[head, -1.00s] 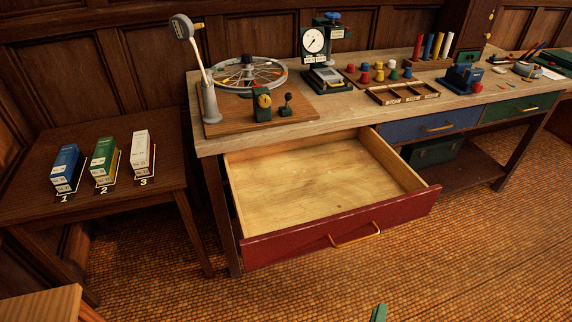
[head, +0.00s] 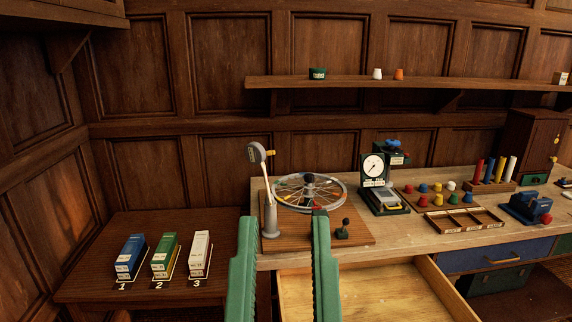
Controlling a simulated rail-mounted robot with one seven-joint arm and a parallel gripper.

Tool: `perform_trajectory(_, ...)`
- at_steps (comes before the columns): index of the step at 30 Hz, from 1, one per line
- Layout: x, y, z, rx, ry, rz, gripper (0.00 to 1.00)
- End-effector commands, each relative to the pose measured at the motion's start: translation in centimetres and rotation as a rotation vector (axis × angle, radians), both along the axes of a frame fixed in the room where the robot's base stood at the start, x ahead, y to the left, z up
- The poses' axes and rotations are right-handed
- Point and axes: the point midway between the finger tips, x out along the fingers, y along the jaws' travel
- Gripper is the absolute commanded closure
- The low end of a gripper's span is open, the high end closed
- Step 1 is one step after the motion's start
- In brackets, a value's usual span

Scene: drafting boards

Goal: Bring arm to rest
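My gripper (head: 284,217) shows in the head view as two long green fingers rising from the bottom edge. The fingers are well apart, with nothing held between them, so it is open. They appear in front of the workbench (head: 430,243), and overlap the wooden board with the spoked wheel (head: 310,192) in the picture. The rest of my arm is below the frame. The drawer (head: 375,290) below the bench top stands open and looks empty in the part that shows; its front is out of view.
A side table (head: 90,285) at left holds blue (head: 130,257), green (head: 165,255) and white (head: 200,254) boxes numbered 1 to 3. A dial gauge (head: 375,170), colored pegs and a compartment tray (head: 463,219) stand on the bench. A wall shelf (head: 430,85) runs above.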

Motion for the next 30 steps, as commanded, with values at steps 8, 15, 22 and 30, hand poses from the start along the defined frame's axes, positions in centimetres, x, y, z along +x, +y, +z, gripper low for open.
perform_trajectory(8, 1.0, -0.1, 16.8, 0.013, 0.024, 0.015, 0.68)
perform_trajectory(15, 1.0, 0.1, 29.2, 0.017, 0.026, 0.024, 0.68)
perform_trajectory(22, 1.0, 0.2, 36.3, 0.019, 0.027, 0.031, 0.68)
perform_trajectory(30, 1.0, 0.2, 36.7, 0.019, 0.027, 0.032, 0.68)
